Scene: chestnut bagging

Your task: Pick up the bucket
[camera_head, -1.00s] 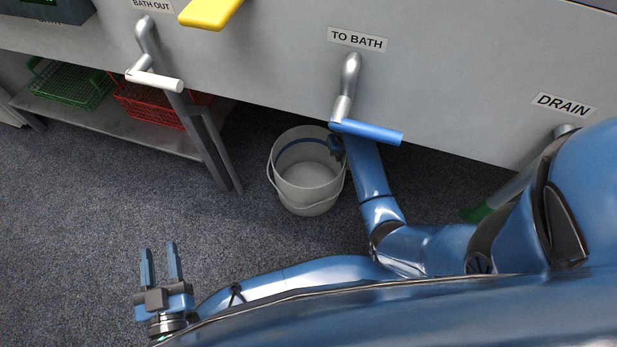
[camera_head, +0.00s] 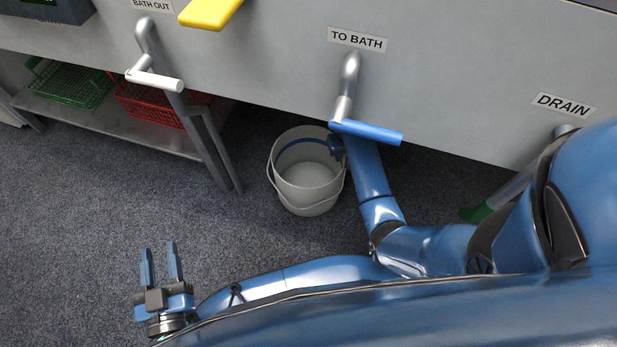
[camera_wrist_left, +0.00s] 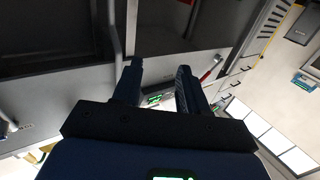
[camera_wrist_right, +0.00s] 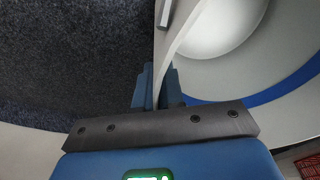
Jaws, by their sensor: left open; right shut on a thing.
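A white bucket (camera_head: 310,180) with a blue band inside stands on the dark carpet under the front edge of the machine. My right gripper (camera_head: 337,147) is at the bucket's right rim, partly hidden by my arm. In the right wrist view its fingers (camera_wrist_right: 155,88) are shut on the bucket's wall, with the bucket's inside (camera_wrist_right: 225,65) filling the right side. My left gripper (camera_head: 159,262) is open and empty above the carpet at the lower left; its fingers also show in the left wrist view (camera_wrist_left: 157,85).
Taps with a white handle (camera_head: 153,80) and a blue handle (camera_head: 368,132) jut from the machine above the bucket. A low shelf at left holds a green basket (camera_head: 70,84) and a red basket (camera_head: 150,106). The carpet left of the bucket is clear.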

